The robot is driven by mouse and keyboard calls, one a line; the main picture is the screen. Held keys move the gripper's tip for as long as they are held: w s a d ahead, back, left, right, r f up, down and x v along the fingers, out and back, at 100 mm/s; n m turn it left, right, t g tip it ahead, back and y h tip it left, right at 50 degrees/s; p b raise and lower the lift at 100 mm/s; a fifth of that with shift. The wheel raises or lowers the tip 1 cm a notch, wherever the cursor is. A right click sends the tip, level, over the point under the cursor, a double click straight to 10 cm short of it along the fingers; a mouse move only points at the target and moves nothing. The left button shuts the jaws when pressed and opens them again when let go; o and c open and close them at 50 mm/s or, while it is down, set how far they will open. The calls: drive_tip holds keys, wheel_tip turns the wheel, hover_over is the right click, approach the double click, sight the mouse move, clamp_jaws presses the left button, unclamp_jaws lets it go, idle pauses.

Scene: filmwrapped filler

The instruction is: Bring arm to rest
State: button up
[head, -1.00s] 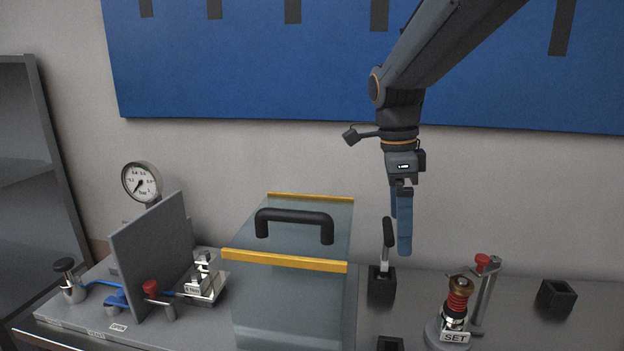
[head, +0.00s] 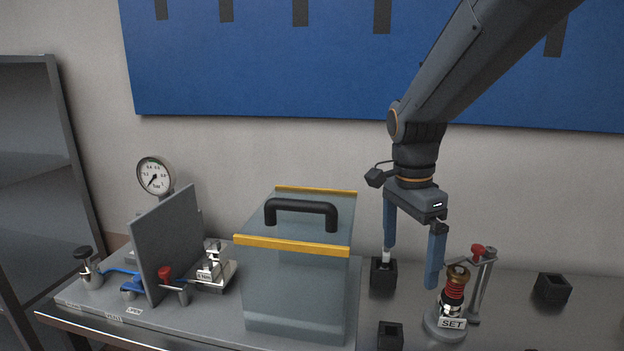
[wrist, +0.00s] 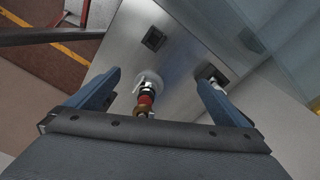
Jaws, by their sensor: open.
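My gripper (head: 413,260) hangs fingers down at the right of the bench in the head view. Its two blue fingers are spread wide with nothing between them. The left fingertip is close to the tool standing in a black holder (head: 383,275) and partly hides it. The right fingertip is just left of the red-and-brass fitting (head: 454,292) with the SET label; I cannot tell whether it touches. In the wrist view the open fingers of my gripper (wrist: 162,88) frame the fitting (wrist: 146,98).
A clear box with a black handle (head: 301,206) stands left of my gripper. Farther left are a grey panel (head: 168,245), a pressure gauge (head: 155,177) and small valves. Empty black holders stand at the front (head: 390,336) and right (head: 552,288).

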drive_tip(key=s+f+n, duration=0.3)
drive_tip(key=f+n, duration=0.1)
drive_tip(key=n, duration=0.1)
drive_tip(key=s+f+n, duration=0.3)
drive_tip(key=s+n, duration=0.1)
drive_tip(key=s+f+n+t, duration=0.1)
drive_tip(key=s+f+n, duration=0.2)
drive_tip(key=f+n, duration=0.1)
drive_tip(key=shift+s+d+f+n+y, duration=0.3)
drive_tip(key=shift+d+n+y, duration=0.1)
drive_tip(key=shift+n, duration=0.4)
